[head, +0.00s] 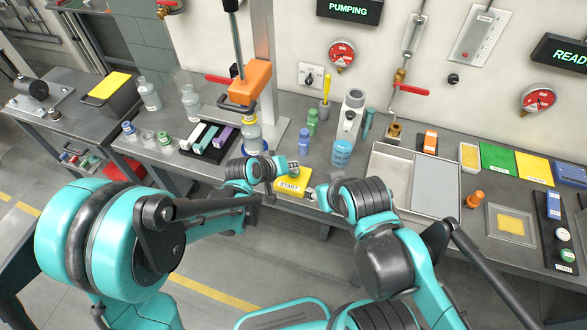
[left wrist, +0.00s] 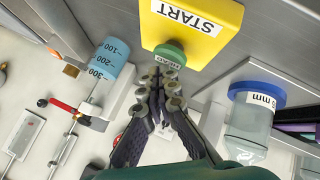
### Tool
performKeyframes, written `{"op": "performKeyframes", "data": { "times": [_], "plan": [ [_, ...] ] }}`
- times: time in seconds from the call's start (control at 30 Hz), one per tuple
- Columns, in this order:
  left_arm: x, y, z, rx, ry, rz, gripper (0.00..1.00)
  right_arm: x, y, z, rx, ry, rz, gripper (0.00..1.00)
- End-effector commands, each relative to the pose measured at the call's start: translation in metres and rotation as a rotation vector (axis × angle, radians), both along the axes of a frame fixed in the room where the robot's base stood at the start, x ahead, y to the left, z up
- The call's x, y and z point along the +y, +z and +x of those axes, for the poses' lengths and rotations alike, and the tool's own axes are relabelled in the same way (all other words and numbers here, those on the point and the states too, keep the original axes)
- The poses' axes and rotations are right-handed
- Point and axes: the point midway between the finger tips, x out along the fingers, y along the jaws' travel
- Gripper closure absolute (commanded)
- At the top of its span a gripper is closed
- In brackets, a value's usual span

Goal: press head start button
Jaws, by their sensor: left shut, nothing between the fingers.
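The yellow start box (head: 298,178), with a white START label, sits at the table's front edge; it also shows upside down in the left wrist view (left wrist: 205,25). Its green round button (left wrist: 170,54), with a label that looks like HEAD, is on the near side of the box in that view. My left gripper (head: 291,167) is shut and empty beside the box. In the left wrist view its fingertips (left wrist: 166,73) are right at the button; I cannot tell if they touch. My right gripper (head: 322,196) is low and right of the box, mostly hidden by its arm.
Behind the box stand a pump stand with an orange clamp (head: 250,82), a blue beaker (head: 342,152) and small bottles. A grey tray (head: 436,188) lies to the right. A black panel with coloured buttons (head: 559,232) is at far right. A display (head: 348,9) reads PUMPING.

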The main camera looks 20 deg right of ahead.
Motion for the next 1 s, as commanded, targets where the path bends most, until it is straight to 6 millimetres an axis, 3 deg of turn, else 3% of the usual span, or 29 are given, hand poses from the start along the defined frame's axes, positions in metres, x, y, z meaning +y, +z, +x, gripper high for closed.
{"op": "performKeyframes", "data": {
  "times": [0.1, 0.57, 1.0],
  "plan": [
    [0.0, 0.009, 0.0, 0.0, 0.0, 0.0, 1.0, 0.0, 0.006, 0.0, 0.0, 0.0, 0.0, 0.6],
    [0.0, 0.013, 0.0, -0.001, 0.001, 0.0, 1.0, 0.0, 0.009, 0.0, 0.0, 0.0, 0.0, 0.6],
    [0.0, 0.056, 0.0, -0.001, 0.001, 0.0, 1.0, 0.0, 0.04, 0.0, 0.0, 0.0, 0.0, 0.6]
  ]
}}
